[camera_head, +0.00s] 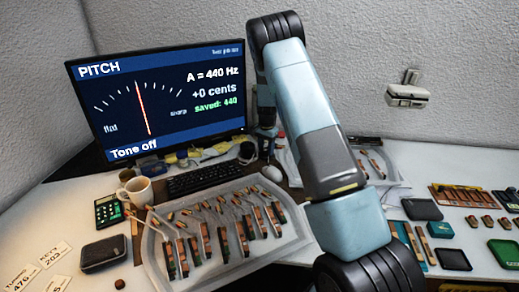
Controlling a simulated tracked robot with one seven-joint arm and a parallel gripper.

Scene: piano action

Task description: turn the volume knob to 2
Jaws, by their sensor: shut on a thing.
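My arm (318,120) rises from the bottom right, bends at the top and comes down behind its own nearer link, close to the monitor's right edge. My gripper cannot be made out; the arm hides that spot. I do not see the volume knob or its setting. The monitor (160,95) shows a blue PITCH screen with a needle dial, "A = 440 Hz", "+0 cents", "saved: 440" and "Tone off".
A keyboard (204,178), mouse (271,174), mug (137,191) and green calculator (108,209) stand before the monitor. A clear tray (157,267) holds several wooden action parts. A dark case (103,253) lies left. More parts and small trays crowd the right.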

